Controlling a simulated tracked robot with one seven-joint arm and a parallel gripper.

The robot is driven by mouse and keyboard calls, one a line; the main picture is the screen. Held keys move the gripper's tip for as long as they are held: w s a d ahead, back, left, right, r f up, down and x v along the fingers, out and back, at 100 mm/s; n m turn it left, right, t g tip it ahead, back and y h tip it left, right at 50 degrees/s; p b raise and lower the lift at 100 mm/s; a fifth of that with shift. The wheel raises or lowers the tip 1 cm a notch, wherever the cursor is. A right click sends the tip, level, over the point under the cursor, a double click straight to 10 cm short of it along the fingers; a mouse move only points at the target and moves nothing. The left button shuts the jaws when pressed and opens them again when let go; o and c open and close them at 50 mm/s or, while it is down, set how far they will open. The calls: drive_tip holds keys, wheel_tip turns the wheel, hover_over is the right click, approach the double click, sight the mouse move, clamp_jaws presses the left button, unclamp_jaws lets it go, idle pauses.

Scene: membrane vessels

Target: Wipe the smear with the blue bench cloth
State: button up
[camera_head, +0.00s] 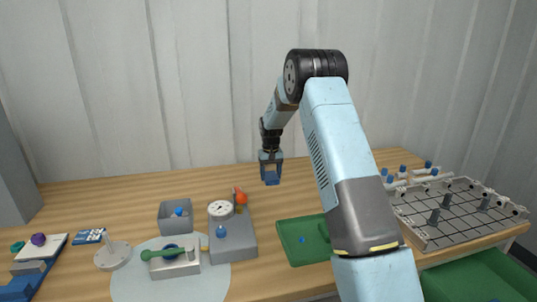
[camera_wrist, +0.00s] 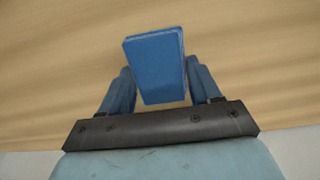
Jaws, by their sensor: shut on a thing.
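The blue bench cloth (camera_wrist: 156,68) is a folded, block-like blue piece in the wrist view. My gripper (camera_head: 270,160) is shut on it, with one finger on each side. In the head view the cloth (camera_head: 271,178) hangs below the fingers, over the back middle of the wooden bench; it appears a little above the bench top. I cannot make out a smear for certain. A small blue patch (camera_head: 301,239) shows on the green tray (camera_head: 288,224), but I cannot tell what it is. My arm hides part of that tray.
A grey device with a dial (camera_head: 233,240), a grey open box (camera_head: 176,214) and a metal block with a green-handled tool (camera_head: 175,262) stand left of centre. A gridded rack (camera_head: 450,215) is at right. The bench behind the grey device is largely clear.

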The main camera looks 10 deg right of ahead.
drive_tip(key=shift+w, duration=0.35)
drive_tip(key=shift+w+r, duration=0.1)
drive_tip(key=shift+w, duration=0.25)
drive_tip(key=r, duration=0.2)
drive_tip(key=shift+s+r, duration=0.25)
drive_tip(key=shift+r, duration=0.15)
drive_tip(key=shift+w+a+r, duration=0.1)
drive_tip(key=shift+w+r, duration=0.15)
drive_tip(key=shift+r, duration=0.3)
drive_tip(key=shift+s+r, duration=0.1)
drive_tip(key=shift+r, duration=1.9)
